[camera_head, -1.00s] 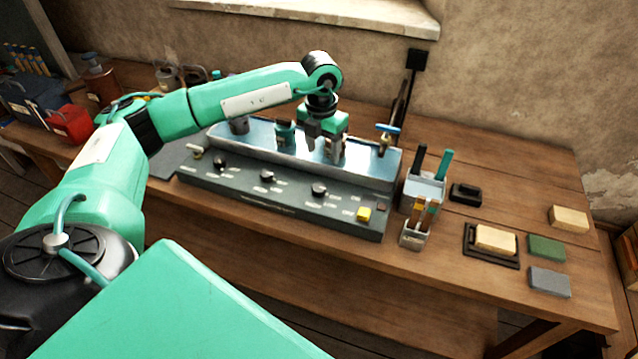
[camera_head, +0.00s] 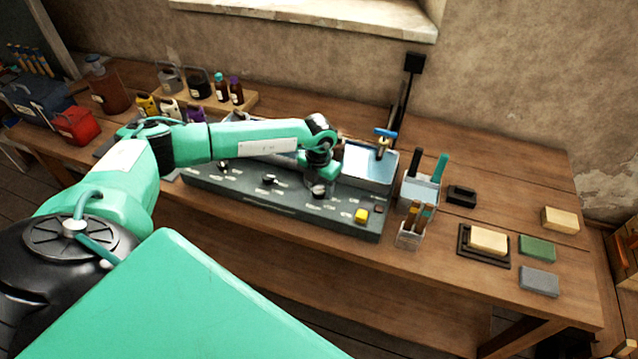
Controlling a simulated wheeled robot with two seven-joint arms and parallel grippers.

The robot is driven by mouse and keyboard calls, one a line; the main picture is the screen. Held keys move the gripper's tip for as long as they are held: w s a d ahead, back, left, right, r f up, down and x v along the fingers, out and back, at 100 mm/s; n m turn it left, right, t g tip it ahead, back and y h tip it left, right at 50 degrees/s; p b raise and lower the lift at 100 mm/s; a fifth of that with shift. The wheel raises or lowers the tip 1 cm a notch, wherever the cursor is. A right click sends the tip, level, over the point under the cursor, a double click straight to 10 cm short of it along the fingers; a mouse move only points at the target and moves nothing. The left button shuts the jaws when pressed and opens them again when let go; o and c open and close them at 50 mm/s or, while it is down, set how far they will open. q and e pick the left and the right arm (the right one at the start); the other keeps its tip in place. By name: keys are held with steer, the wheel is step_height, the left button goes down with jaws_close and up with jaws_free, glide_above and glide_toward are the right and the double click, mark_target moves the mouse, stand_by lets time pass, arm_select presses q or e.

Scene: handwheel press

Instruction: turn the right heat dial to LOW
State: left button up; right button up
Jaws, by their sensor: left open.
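The dark control panel (camera_head: 290,207) lies along the front of the bench, with a row of black dials on its face. The right heat dial (camera_head: 319,192) is the rightmost black knob, partly covered by my gripper. Its pointer and the small white lettering are too small to read. My left gripper (camera_head: 319,182) points down right over this dial and is open. I cannot tell whether the fingers touch the knob or stand around it. The middle dial (camera_head: 268,180) and the left dial (camera_head: 222,168) show to the left. My right gripper is out of view.
A yellow button (camera_head: 361,216) sits at the panel's right end. Tool holders (camera_head: 410,235) stand just right of the panel. Blocks (camera_head: 489,240) lie farther right.

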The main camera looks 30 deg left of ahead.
arm_select(q)
steer(key=shift+f, duration=0.1)
steer(key=c, duration=1)
steer(key=shift+o, duration=0.2)
steer(key=shift+f+m+b, duration=0.15)
steer(key=shift+m+b, duration=0.35)
steer(key=shift+b, duration=0.15)
steer(key=m+b, duration=0.5)
steer(key=b, duration=0.1)
steer(key=shift+m+b, duration=1.25)
steer(key=shift+m, duration=0.25)
steer(key=shift+r, duration=0.2)
steer(key=o, duration=1)
steer(key=shift+c, duration=0.2)
